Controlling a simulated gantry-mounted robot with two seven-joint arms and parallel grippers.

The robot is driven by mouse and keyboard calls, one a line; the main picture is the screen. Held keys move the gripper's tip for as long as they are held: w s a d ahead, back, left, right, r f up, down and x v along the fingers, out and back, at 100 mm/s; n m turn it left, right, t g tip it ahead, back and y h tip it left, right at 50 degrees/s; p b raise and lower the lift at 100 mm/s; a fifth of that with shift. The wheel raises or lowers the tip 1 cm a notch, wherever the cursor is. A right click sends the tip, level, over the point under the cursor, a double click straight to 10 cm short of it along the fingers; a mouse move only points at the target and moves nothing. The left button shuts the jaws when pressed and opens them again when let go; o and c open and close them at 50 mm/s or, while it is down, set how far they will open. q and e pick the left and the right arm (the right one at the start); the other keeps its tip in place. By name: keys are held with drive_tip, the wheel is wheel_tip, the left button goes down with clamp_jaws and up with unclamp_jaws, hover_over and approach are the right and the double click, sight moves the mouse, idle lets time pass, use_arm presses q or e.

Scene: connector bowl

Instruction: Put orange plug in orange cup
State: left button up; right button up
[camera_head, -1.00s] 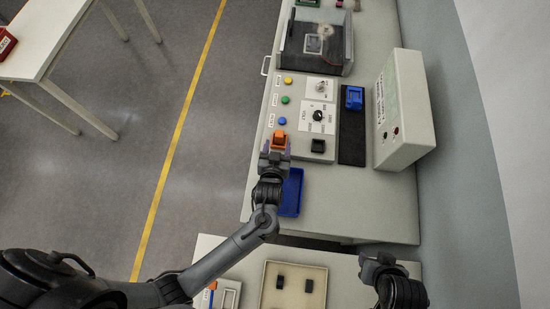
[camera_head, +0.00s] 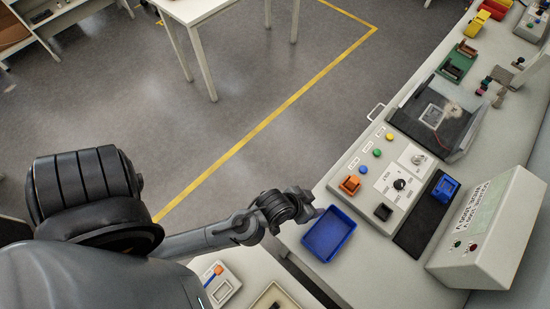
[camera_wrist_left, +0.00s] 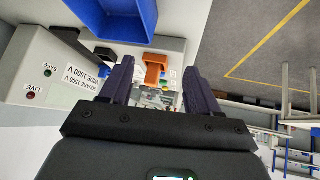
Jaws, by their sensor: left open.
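An orange piece (camera_head: 349,186) sits on the grey control panel, at its near left corner. The orange cup and the orange plug look like one shape there, and I cannot tell how deep the plug sits. In the left wrist view the orange piece (camera_wrist_left: 153,68) shows beyond my fingers, apart from them. My left gripper (camera_head: 314,212) is open and empty beside the blue tray, short of the panel. Its two dark fingers stand wide apart in the left wrist view (camera_wrist_left: 157,72). My right gripper is out of view.
The blue tray (camera_head: 329,252) lies on the bench by my left gripper and also shows in the left wrist view (camera_wrist_left: 110,25). A black socket (camera_head: 383,212), a blue block (camera_head: 445,189) and a beige box (camera_head: 490,232) stand to the right. Open floor lies left.

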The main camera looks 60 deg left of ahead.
use_arm(q)
drive_tip(key=s+a+r+m+g, duration=0.2)
drive_tip(key=s+a+r+g, duration=0.1)
drive_tip(key=s, duration=0.7)
drive_tip(key=shift+a+r+m+g+y, duration=0.35)
drive_tip(key=shift+a+g, duration=0.35)
drive_tip(key=shift+a, duration=0.55)
wheel_tip(320, 180, up, 17)
drive_tip(key=p, duration=1.6)
drive_tip(key=shift+f+p, duration=0.15)
drive_tip(key=shift+p, duration=0.15)
